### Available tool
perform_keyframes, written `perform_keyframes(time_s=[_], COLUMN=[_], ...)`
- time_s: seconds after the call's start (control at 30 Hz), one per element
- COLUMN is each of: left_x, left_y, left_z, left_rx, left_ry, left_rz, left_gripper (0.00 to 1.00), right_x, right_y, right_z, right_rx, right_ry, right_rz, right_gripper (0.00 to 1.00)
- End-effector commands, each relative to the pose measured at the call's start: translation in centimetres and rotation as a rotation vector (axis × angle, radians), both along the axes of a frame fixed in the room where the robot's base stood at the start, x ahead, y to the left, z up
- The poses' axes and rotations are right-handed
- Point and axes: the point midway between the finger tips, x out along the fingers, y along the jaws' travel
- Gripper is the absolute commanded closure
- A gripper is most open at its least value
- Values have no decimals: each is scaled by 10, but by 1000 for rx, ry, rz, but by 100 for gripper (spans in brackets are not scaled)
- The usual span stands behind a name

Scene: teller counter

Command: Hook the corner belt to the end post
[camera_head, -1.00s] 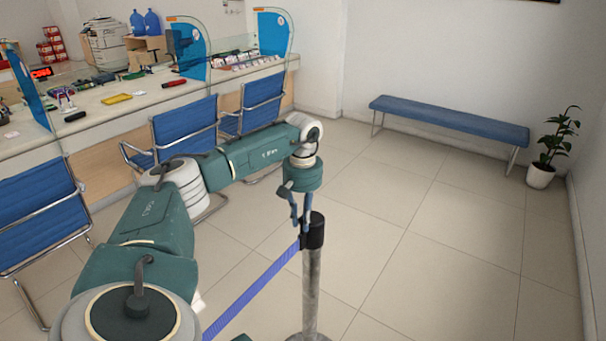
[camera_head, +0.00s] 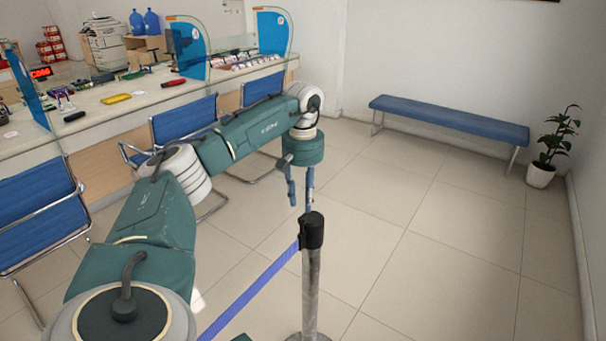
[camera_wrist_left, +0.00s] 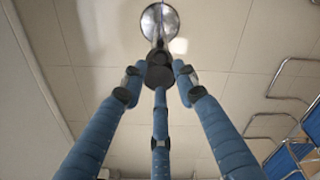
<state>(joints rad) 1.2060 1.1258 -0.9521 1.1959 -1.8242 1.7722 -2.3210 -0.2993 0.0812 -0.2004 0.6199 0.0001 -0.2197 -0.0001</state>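The end post (camera_head: 311,285) is a grey metal stanchion with a black head (camera_head: 312,230), standing upright on the floor. The blue-purple belt (camera_head: 250,291) runs from the lower left up to the left side of the black head, where its end appears to meet it. My left gripper (camera_head: 300,207) hangs just above the head, fingers pointing down, open and empty. In the left wrist view, its blue fingers (camera_wrist_left: 159,88) are spread, with the post's dark head (camera_wrist_left: 158,76) between the tips and the round base (camera_wrist_left: 159,24) beyond. My right gripper is not in view.
Blue chairs (camera_head: 40,215) stand along the teller counter (camera_head: 110,115) at left, behind my left arm. A blue bench (camera_head: 448,118) and potted plant (camera_head: 553,150) are at the far right. The tiled floor right of the post is clear.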

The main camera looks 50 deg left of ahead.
Motion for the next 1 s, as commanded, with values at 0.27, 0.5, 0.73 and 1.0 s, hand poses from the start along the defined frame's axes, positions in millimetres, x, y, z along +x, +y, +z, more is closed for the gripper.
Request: perform_keyframes(time_s=[0.27, 0.5, 0.73, 1.0], left_x=[1, 1, 1, 2], left_y=[-1, 0, 0, -2], left_z=[43, 50, 50, 48], left_rx=[-1, 0, 0, -5], left_ry=[-2, 0, 0, -1], left_rz=[-2, -1, -1, 0], left_gripper=[71, 71, 71, 71], right_x=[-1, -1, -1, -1], right_y=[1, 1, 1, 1], right_z=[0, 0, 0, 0], right_rx=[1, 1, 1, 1], right_ry=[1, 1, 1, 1], right_rz=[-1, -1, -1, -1], right_gripper=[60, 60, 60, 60])
